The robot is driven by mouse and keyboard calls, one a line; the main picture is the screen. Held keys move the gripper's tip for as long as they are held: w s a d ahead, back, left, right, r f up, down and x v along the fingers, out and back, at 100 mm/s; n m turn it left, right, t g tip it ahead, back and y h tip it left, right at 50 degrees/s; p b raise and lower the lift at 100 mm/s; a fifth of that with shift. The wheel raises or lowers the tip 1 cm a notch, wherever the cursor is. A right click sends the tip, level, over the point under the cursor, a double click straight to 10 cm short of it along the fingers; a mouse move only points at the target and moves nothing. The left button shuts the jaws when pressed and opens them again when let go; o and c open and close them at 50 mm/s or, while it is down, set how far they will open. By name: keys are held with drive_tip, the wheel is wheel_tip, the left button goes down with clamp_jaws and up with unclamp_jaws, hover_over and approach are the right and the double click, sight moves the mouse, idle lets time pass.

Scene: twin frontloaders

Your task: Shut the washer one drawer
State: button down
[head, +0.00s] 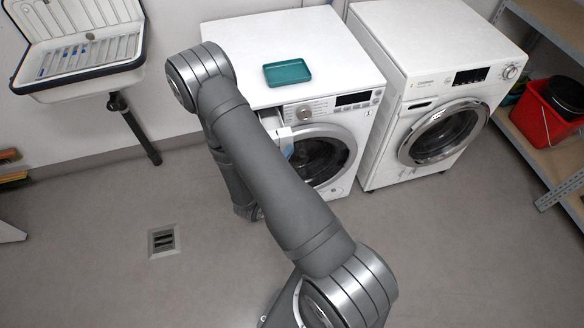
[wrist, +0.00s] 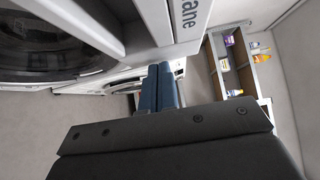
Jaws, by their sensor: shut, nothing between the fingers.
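Washer one (head: 345,60) is the left white front-loader, with a small "1" label on its front panel. Its drawer (head: 272,122) stands pulled out at the top left of the front, partly hidden by my arm. In the wrist view a white panel with large letters ending "ane" (wrist: 190,22), apparently the drawer front, is close to my fingers. My gripper (wrist: 159,68) is shut and empty, its blue fingers together just below that panel in the picture. I cannot tell whether they touch it. In the head view my arm hides most of the gripper.
A green tray (head: 287,72) sits on washer one. A second white washer (head: 425,60) stands to its right with its round door shut. Shelves with a red bucket (head: 546,113) are at the far right. A sink (head: 80,75) is at the left. The floor in front is clear.

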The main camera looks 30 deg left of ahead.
sight(281, 121)
drive_tip(key=w+a, duration=0.9)
drive_tip(key=shift+w+a+r, duration=0.1)
drive_tip(key=shift+w+a, duration=0.1)
drive_tip(key=shift+a, duration=0.05)
drive_tip(key=shift+s+d, duration=0.3)
drive_tip(key=shift+d, duration=0.05)
drive_tip(key=shift+s+d, duration=1.2)
drive_tip(key=shift+s, duration=0.05)
drive_tip(key=s, duration=1)
drive_tip(key=shift+d, duration=0.1)
